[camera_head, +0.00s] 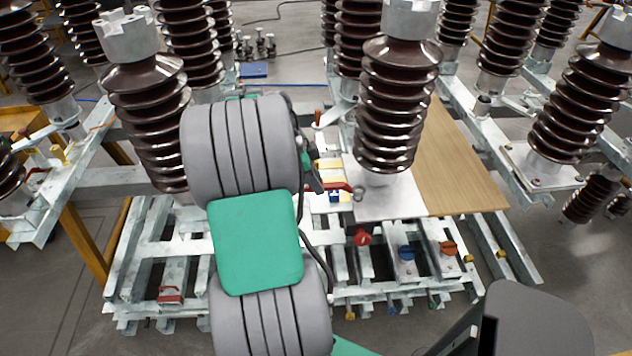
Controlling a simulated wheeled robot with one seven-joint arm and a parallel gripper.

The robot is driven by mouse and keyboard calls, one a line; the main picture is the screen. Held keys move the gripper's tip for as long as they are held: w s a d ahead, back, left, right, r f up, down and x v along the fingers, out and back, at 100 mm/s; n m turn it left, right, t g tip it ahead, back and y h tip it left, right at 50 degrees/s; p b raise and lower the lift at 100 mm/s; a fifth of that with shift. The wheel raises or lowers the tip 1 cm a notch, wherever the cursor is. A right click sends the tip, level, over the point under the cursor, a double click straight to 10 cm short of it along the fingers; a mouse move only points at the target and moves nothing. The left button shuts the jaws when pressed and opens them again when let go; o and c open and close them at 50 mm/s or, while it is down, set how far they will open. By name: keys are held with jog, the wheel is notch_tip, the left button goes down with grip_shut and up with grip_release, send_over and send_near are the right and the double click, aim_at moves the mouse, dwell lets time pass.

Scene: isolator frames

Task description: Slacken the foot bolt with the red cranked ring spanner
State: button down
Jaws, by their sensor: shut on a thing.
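The red cranked ring spanner (338,187) shows just right of my arm, its handle pointing right and its grey ring end (359,194) by the foot of the middle brown insulator (391,105). My gripper (316,182) is partly hidden behind my grey and green arm; it is shut on the spanner's left end. The ring is at the left edge of the metal foot plate (385,201). I cannot make out the foot bolt, nor whether the ring is around it or beside it.
Brown ribbed insulators stand on galvanised frames all around. A wooden board (455,160) lies right of the foot plate. Red (362,238), blue (407,253) and orange (449,248) knobs sit in front. A yellow item (328,166) is close behind the spanner.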

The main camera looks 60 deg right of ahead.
jog(key=shift+f+b, duration=1.05)
jog(key=shift+f, duration=0.1)
jog(key=shift+s+a, duration=0.1)
jog(key=s+a+n+t+h+b, duration=0.2)
jog(key=s+a+n+t+b, duration=0.2)
jog(key=s+n, duration=0.6)
jog(key=shift+a+n, duration=0.7)
jog(key=shift+n, duration=0.3)
notch_tip(320, 180, up, 2)
jog(key=shift+r+p, duration=0.15)
jog(key=shift+p, duration=0.4)
